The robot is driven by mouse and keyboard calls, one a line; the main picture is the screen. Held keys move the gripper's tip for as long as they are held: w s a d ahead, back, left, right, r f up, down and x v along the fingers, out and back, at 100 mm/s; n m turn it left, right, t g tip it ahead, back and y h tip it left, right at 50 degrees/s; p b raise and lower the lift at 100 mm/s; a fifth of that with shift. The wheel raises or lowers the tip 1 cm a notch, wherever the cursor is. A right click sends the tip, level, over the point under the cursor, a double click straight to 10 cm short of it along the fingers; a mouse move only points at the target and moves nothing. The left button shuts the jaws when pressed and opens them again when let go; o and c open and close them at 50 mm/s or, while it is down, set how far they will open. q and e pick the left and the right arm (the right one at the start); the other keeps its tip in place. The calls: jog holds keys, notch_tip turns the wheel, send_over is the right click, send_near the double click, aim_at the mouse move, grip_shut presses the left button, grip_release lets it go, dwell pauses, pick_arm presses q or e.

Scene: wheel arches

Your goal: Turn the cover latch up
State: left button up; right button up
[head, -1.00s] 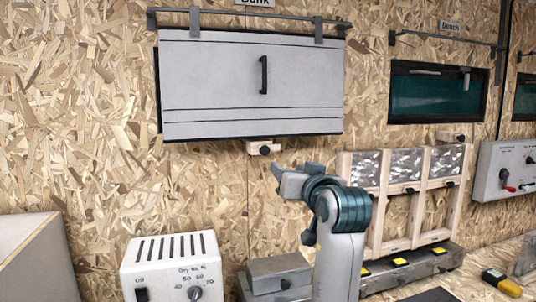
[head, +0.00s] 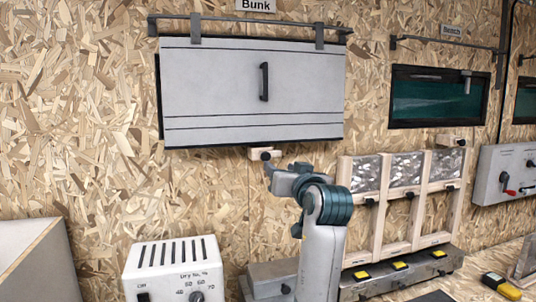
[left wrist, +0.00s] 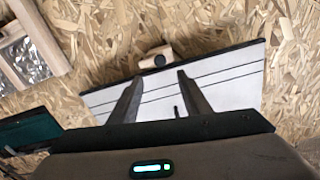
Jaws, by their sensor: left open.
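The Bunk cover (head: 215,95) is a pale panel with a dark vertical handle (head: 264,82), hanging against the chipboard wall. The cover latch, a small wooden block with a dark knob (head: 265,155), is at its lower edge. It also shows in the left wrist view as a wooden latch block (left wrist: 155,59), beyond and between the fingers. My left gripper (head: 277,176) is just below the latch, open and empty, with no contact visible. The left wrist view shows its two fingers (left wrist: 160,78) spread apart. My right gripper is not in view.
A metal rail (head: 250,22) runs above the cover. A wooden rack with metallic panels (head: 400,172) stands right of my arm. A white dial box (head: 172,265) and grey metal blocks (head: 272,275) are below. The wall left of the latch is clear.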

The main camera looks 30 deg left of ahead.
aim_at(266, 157)
pick_arm(q)
jog(key=p+x, duration=0.5)
jog(key=x, duration=0.6)
jog(key=shift+a+r, duration=0.1)
jog(key=shift+w+a+p, duration=0.35)
jog(key=shift+w+a, duration=0.05)
jog(key=shift+w, duration=0.05)
jog(key=c, duration=1)
